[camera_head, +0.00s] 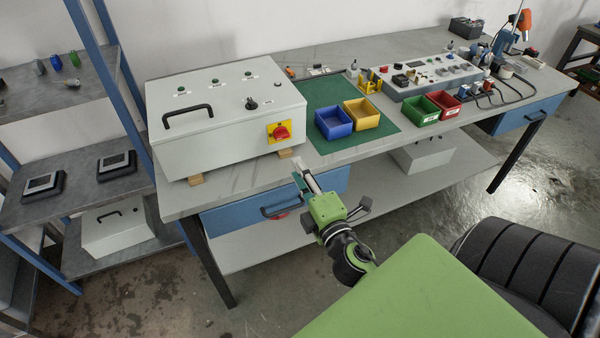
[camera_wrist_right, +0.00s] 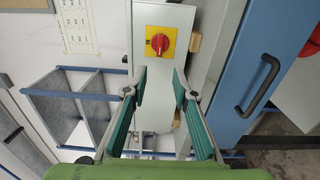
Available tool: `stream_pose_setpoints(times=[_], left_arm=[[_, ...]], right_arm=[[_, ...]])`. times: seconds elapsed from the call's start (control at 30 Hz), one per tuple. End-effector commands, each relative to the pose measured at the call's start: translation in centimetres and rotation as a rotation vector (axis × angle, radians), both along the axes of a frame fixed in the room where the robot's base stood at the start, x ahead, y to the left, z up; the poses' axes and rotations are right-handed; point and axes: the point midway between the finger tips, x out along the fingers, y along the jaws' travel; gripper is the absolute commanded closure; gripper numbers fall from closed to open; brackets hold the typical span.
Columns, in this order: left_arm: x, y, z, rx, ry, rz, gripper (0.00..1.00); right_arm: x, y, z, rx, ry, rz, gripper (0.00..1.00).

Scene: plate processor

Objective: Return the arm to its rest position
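My right gripper (camera_head: 306,178) is in front of the workbench's front edge, below the front corner of the grey control box (camera_head: 222,122). In the right wrist view its two fingers (camera_wrist_right: 159,83) stand apart with nothing between them, so it is open and empty. The red rotary switch on its yellow plate (camera_head: 281,132) lies beyond the fingertips, and it also shows in the right wrist view (camera_wrist_right: 160,43). The fingers look apart from the box. My left gripper is in neither view.
The workbench (camera_head: 350,153) has a blue drawer (camera_head: 322,187) close to my right gripper. A blue bin (camera_head: 333,124), yellow bin (camera_head: 361,115), red bin (camera_head: 444,104) and green bin (camera_head: 420,111) stand on top. A shelf rack (camera_head: 92,188) stands at the left. Floor is open in front.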

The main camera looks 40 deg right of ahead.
Motion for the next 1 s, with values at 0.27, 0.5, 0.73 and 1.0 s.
stream_pose_setpoints(times=[0.27, 0.5, 0.73, 1.0], left_arm=[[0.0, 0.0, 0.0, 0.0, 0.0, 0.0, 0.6], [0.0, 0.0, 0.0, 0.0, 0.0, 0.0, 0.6], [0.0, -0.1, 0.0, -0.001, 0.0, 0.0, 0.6], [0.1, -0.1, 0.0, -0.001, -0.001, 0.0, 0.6]], right_arm=[[0.0, 0.0, 0.0, 0.0, 0.0, 0.0, 0.74], [0.2, 0.3, -3.7, 0.072, 0.053, 0.004, 0.74], [-1.7, 2.7, -19.2, 0.386, 0.286, -0.019, 0.74], [-10.5, 6.7, -37.5, 0.768, 0.6, -0.166, 0.74]])
